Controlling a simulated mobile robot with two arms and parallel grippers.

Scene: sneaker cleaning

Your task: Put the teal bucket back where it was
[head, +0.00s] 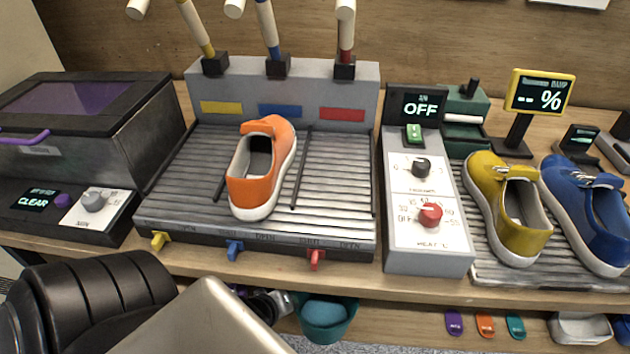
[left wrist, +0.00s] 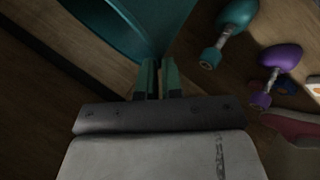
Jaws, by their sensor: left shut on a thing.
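The teal bucket (head: 323,335) is in the head view below the table's front edge, near the lower shelf; something blue-teal shows in its opening. Its wall (left wrist: 125,25) fills the upper middle of the left wrist view. My left gripper (left wrist: 158,68) is shut on the bucket's edge, with its teal-tipped fingers close together. In the head view the gripper (head: 265,303) is partly hidden behind my arm at the bucket's left. I cannot tell whether the bucket's base touches the shelf. My right gripper is not in view.
The lower shelf (head: 390,325) holds purple, orange and teal items (head: 485,325) at right. In the wrist view, teal (left wrist: 237,15) and purple (left wrist: 280,57) bulb-shaped tools lie right of the bucket. An orange sneaker (head: 262,165) stands on the ribbed rack above; the table edge overhangs.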

